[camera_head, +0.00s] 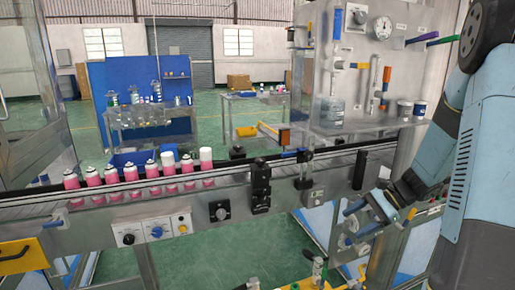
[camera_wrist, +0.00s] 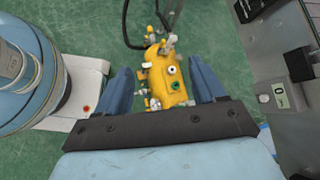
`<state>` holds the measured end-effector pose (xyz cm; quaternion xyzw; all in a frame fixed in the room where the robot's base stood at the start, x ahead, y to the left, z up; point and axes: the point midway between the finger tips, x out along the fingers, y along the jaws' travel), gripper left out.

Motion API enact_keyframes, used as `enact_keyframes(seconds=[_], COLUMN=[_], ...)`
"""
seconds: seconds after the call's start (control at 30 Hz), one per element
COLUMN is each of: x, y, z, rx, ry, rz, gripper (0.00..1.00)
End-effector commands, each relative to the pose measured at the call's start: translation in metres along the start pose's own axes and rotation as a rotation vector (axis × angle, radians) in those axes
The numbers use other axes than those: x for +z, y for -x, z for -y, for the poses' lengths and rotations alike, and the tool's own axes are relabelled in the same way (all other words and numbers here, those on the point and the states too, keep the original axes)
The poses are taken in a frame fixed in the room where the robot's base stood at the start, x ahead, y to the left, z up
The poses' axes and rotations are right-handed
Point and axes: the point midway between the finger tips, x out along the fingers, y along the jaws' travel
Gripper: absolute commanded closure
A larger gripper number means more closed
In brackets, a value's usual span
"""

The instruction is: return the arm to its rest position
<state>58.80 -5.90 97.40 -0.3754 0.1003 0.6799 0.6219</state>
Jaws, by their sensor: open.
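My arm, light blue and dark grey, comes down from the right side in the head view. My gripper (camera_head: 347,226) is at its lower end, in front of the conveyor and right of centre. In the wrist view my gripper (camera_wrist: 161,76) shows two blue fingers spread wide apart, with nothing seen held between them. A yellow device (camera_wrist: 168,78) with a green ring and metal fittings appears in the gap, seemingly beyond the fingers; its exact distance is unclear.
A conveyor (camera_head: 120,207) carries several pink cans (camera_head: 112,174), some white-capped, at left. A panel with a gauge (camera_head: 382,27) stands behind it on the right. A black clamp unit (camera_head: 261,185) stands at the conveyor.

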Motion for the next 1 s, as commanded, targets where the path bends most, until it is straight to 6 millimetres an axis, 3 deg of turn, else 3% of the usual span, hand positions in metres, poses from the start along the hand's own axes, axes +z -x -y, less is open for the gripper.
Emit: enact_keyframes(seconds=[0.1, 0.4, 1.0], x=[0.030, 0.093, 0.195], y=[0.004, 0.018, 0.056], z=[-0.002, -0.016, -0.061], rx=[0.066, 0.216, 0.436], ry=[0.112, 0.382, 0.921], rz=[-0.065, -0.230, -0.580], gripper=[0.31, 0.31, 0.31])
